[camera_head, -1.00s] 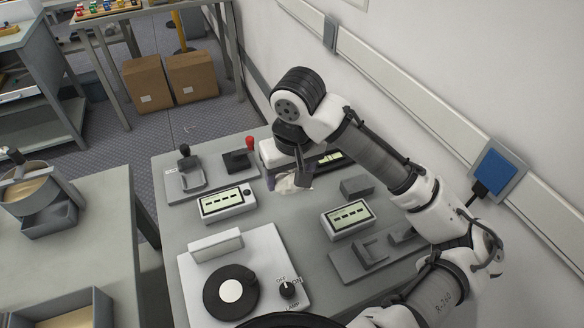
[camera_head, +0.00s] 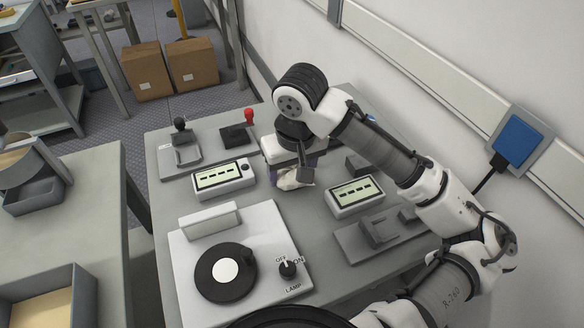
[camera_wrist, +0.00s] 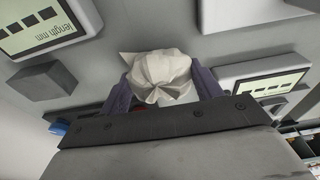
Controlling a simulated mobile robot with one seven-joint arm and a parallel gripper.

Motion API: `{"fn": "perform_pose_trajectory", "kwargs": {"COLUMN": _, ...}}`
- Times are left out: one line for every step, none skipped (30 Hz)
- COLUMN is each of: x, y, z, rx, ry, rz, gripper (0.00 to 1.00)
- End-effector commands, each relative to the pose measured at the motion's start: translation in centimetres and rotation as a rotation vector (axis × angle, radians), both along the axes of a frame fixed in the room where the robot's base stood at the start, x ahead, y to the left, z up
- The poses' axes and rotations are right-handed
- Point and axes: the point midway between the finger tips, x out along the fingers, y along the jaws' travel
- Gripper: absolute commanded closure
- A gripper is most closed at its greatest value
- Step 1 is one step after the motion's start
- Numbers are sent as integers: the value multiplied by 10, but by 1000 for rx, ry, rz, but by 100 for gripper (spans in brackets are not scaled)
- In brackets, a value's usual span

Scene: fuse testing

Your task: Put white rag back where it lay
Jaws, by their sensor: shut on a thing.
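The white rag (camera_wrist: 163,75) is bunched up between the two purple-grey fingers of my gripper (camera_wrist: 165,95) in the wrist view. In the head view the rag (camera_head: 290,180) shows below my gripper (camera_head: 297,170), partly hidden by the hand. My gripper is shut on it, over the grey bench (camera_head: 290,215) between two meters. I cannot tell whether the rag touches the bench top.
A meter (camera_head: 222,179) stands left of the gripper and another meter (camera_head: 355,195) stands right. A grey block (camera_head: 357,165) is close behind the right one. A white lamp box with a black disc (camera_head: 225,272) is in front. A red-knobbed lever (camera_head: 238,132) stands behind.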

Motion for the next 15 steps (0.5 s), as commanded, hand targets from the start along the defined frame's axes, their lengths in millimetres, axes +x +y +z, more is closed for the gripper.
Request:
{"fn": "perform_pose_trajectory", "kwargs": {"x": 0, "y": 0, "z": 1, "rx": 0, "ry": 0, "rz": 0, "gripper": 54}}
{"fn": "perform_pose_trajectory", "kwargs": {"x": 0, "y": 0, "z": 1, "rx": 0, "ry": 0, "rz": 0, "gripper": 54}}
{"fn": "perform_pose_trajectory", "kwargs": {"x": 0, "y": 0, "z": 1, "rx": 0, "ry": 0, "rz": 0, "gripper": 54}}
{"fn": "perform_pose_trajectory", "kwargs": {"x": 0, "y": 0, "z": 1, "rx": 0, "ry": 0, "rz": 0, "gripper": 54}}
{"fn": "perform_pose_trajectory", "kwargs": {"x": 0, "y": 0, "z": 1, "rx": 0, "ry": 0, "rz": 0, "gripper": 54}}
{"fn": "perform_pose_trajectory", "kwargs": {"x": 0, "y": 0, "z": 0, "rx": 0, "ry": 0, "rz": 0, "gripper": 54}}
{"fn": "perform_pose_trajectory", "kwargs": {"x": 0, "y": 0, "z": 0, "rx": 0, "ry": 0, "rz": 0, "gripper": 54}}
{"fn": "perform_pose_trajectory", "kwargs": {"x": 0, "y": 0, "z": 0, "rx": 0, "ry": 0, "rz": 0, "gripper": 54}}
{"fn": "perform_pose_trajectory", "kwargs": {"x": 0, "y": 0, "z": -1, "rx": 0, "ry": 0, "rz": 0, "gripper": 54}}
{"fn": "perform_pose_trajectory", "kwargs": {"x": 0, "y": 0, "z": -1, "rx": 0, "ry": 0, "rz": 0, "gripper": 54}}
{"fn": "perform_pose_trajectory", "kwargs": {"x": 0, "y": 0, "z": -2, "rx": 0, "ry": 0, "rz": 0, "gripper": 54}}
{"fn": "perform_pose_trajectory", "kwargs": {"x": 0, "y": 0, "z": -3, "rx": 0, "ry": 0, "rz": 0, "gripper": 54}}
{"fn": "perform_pose_trajectory", "kwargs": {"x": 0, "y": 0, "z": -3, "rx": 0, "ry": 0, "rz": 0, "gripper": 54}}
{"fn": "perform_pose_trajectory", "kwargs": {"x": 0, "y": 0, "z": -4, "rx": 0, "ry": 0, "rz": 0, "gripper": 54}}
{"fn": "perform_pose_trajectory", "kwargs": {"x": 0, "y": 0, "z": -5, "rx": 0, "ry": 0, "rz": 0, "gripper": 54}}
